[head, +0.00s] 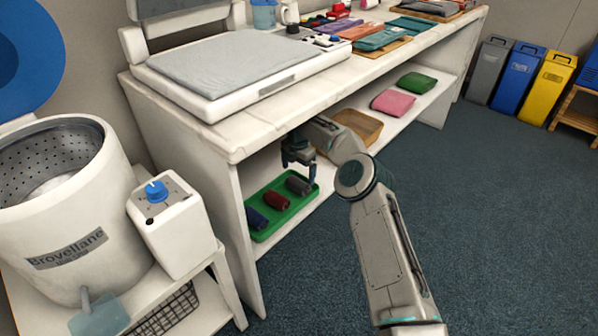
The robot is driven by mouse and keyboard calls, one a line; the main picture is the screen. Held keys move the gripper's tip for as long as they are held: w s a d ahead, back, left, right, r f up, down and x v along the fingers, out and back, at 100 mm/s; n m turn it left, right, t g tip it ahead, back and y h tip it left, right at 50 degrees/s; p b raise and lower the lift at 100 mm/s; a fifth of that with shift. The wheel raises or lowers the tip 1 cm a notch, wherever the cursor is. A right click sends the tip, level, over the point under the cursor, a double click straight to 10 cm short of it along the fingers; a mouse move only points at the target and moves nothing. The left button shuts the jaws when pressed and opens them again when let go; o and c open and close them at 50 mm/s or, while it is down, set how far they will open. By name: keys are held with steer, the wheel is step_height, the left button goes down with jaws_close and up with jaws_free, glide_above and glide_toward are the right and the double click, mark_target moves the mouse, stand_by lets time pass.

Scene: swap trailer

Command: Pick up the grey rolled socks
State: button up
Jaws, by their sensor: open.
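A green tray (262,235) lies on the lower shelf under the counter, with three rolled items in it. The dark grey roll (297,187), which looks like the grey rolled socks, lies at the tray's far right end. A dark red roll (275,200) is in the middle and a dark navy roll (256,218) is at the near left end. My gripper (299,170) is open and empty, pointing down just above the grey roll under the counter's edge. Its fingers appear to either side of the roll; I cannot tell the exact height gap.
The white counter top (235,135) overhangs the shelf close above my arm. A wooden tray (361,122) is right behind my wrist on the shelf. Pink (393,102) and green (417,82) folded cloths lie farther along. A white washing drum (70,240) stands left. The floor at right is clear.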

mark_target(297, 180)
steer(key=shift+w+f, duration=0.15)
steer(key=shift+f, duration=0.05)
steer(key=shift+a+f+b, duration=0.15)
steer(key=shift+f+b, duration=0.15)
steer(key=shift+f, duration=0.1)
steer(key=f, duration=0.2)
steer(key=f+b, duration=0.1)
steer(key=f, duration=0.1)
steer(key=f+b, duration=0.1)
steer(key=f, duration=0.1)
steer(key=shift+s, duration=0.3)
steer(key=c, duration=1.1)
